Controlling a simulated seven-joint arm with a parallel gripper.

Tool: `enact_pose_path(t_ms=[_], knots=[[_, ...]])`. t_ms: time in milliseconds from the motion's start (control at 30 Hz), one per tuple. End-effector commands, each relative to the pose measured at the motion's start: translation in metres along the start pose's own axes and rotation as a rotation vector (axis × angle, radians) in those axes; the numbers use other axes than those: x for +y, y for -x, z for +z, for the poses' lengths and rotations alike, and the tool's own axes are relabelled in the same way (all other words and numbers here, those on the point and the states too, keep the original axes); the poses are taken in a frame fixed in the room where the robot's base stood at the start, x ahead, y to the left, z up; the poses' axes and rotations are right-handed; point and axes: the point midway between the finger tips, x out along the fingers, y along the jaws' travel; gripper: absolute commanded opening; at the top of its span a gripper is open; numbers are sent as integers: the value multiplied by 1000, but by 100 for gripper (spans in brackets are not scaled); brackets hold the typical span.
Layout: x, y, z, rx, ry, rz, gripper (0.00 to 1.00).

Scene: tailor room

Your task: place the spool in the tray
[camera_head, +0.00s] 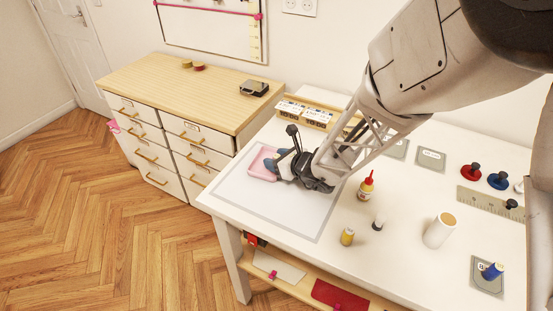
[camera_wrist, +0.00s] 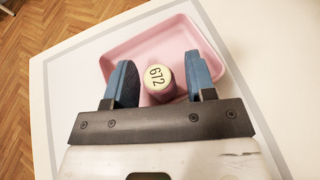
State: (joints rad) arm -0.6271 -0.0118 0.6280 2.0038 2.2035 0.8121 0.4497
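The pink tray (camera_head: 262,163) lies on the pale mat at the left part of the white table. In the wrist view the tray (camera_wrist: 118,54) is seen from above. A spool (camera_wrist: 157,78) with a pale, numbered end and a dark pinkish side is in the tray, between my two blue fingers. My gripper (camera_wrist: 160,80) is open around it, with gaps showing beside the spool. In the head view my gripper (camera_head: 280,162) is low over the tray and its wrist hides the spool.
A small rack (camera_head: 306,113) is behind the tray. The mat's front part (camera_head: 290,205) is clear.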

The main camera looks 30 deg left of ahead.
Motion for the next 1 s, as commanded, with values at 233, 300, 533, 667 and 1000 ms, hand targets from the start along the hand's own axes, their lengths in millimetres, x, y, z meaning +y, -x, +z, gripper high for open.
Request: enact_pose_path(t_ms=[233, 300, 533, 667, 1000], knots=[[0, 0, 0, 0, 0, 0, 50], [0, 0, 1, 0, 0, 0, 50], [0, 10, 3, -1, 1, -1, 50], [0, 21, 3, 0, 0, -1, 50], [-1, 66, 3, -1, 0, -2, 50]])
